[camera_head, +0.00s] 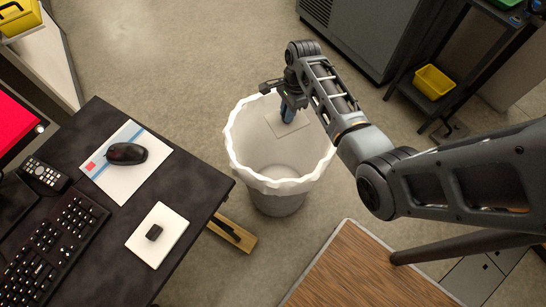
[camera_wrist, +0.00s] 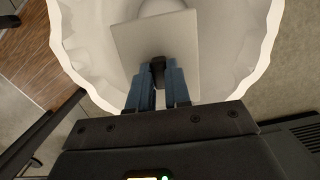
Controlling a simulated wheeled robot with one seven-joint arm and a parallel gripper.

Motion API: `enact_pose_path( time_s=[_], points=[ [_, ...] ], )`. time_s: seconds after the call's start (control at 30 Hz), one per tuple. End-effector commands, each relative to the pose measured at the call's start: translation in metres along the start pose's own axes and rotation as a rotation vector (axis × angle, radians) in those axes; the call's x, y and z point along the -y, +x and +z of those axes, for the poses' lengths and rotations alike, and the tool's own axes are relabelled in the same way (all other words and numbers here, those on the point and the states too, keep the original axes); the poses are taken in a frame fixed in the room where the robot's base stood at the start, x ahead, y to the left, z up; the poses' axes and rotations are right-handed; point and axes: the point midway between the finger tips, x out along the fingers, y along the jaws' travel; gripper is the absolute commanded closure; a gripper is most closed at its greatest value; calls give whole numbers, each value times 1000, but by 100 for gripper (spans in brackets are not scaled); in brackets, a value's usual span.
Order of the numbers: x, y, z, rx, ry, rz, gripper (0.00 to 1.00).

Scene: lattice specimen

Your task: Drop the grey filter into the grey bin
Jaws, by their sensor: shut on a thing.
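The grey bin (camera_head: 278,204) stands on the floor, lined with a white bag whose wavy rim (camera_head: 234,150) is folded over the edge. The bin's mouth also fills much of the wrist view (camera_wrist: 85,45). My gripper (camera_head: 288,112) is over the far part of the mouth, pointing down. It is shut on the dark knob of a thin, pale grey square panel, the filter (camera_head: 290,127). In the wrist view, the filter (camera_wrist: 140,42) lies beyond the blue fingertips (camera_wrist: 159,70). Its height relative to the rim is hard to tell.
A dark desk (camera_head: 195,200) at left holds a keyboard, mouse (camera_head: 127,153), remote and a similar white square with a black knob (camera_head: 170,225). A wooden top (camera_head: 350,270) is at the lower right. A yellow bin (camera_head: 434,82) sits on a shelf at right.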

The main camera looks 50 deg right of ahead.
Motion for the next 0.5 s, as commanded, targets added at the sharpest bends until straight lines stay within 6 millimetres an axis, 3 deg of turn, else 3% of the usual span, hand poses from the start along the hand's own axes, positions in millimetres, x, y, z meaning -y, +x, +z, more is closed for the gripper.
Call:
enact_pose_path(
  time_s=[0.5],
  points=[
    [0, 51, -8, 0, 0, 0, 100]
  ],
)
